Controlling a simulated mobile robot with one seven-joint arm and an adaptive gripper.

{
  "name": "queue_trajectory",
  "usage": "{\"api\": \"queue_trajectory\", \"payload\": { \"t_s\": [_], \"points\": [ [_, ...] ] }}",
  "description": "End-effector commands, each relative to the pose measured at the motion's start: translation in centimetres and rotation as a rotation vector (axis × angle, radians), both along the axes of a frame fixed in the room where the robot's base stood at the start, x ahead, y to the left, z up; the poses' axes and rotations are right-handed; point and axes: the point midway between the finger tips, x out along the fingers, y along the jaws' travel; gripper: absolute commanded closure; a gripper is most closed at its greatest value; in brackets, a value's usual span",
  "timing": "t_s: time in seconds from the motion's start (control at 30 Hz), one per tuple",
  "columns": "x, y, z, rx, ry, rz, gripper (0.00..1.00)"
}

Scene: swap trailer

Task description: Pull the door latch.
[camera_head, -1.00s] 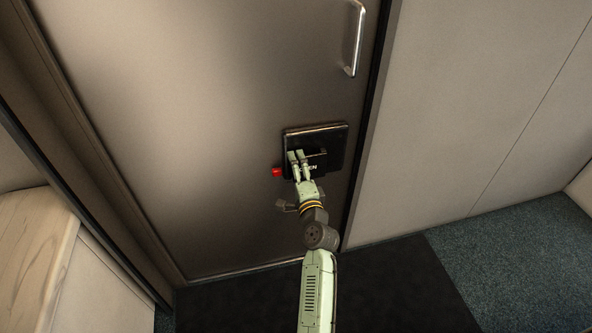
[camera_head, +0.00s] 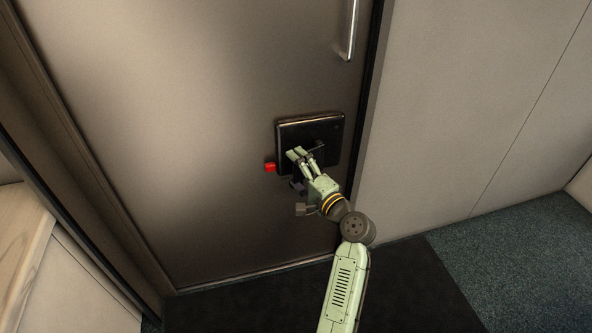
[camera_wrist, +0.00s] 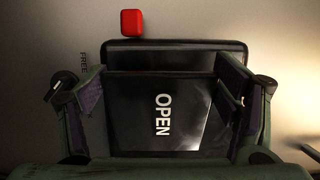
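The door latch (camera_head: 318,149) is a black paddle on a dark square plate (camera_head: 334,127) on the door. In the wrist view the latch (camera_wrist: 140,112) fills the middle and bears the word OPEN, turned sideways. My gripper (camera_head: 298,153) is at the latch. In the wrist view its fingers (camera_wrist: 160,88) stand on either side of the paddle, and their pads meet its edges. The gripper looks shut on the latch. The fingers hide part of the latch in the head view.
A red block (camera_head: 270,167) sits beside the plate; it also shows in the wrist view (camera_wrist: 131,22). A metal handle (camera_head: 350,30) is higher on the brown door (camera_head: 180,130). A pale wall (camera_head: 480,110) stands at right. Dark carpet (camera_head: 500,270) lies below, and a wooden surface (camera_head: 22,225) at left.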

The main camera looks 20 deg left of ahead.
Motion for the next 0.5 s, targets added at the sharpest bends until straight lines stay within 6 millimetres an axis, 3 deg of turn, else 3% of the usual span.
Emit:
{"api": "queue_trajectory", "payload": {
  "t_s": [0.27, 0.5],
  "points": [
    [0.00, -0.01, -0.07, -0.001, 0.001, -0.001, 0.00],
    [0.02, 0.01, -0.04, -0.001, 0.001, -0.001, 0.00]
  ]
}}
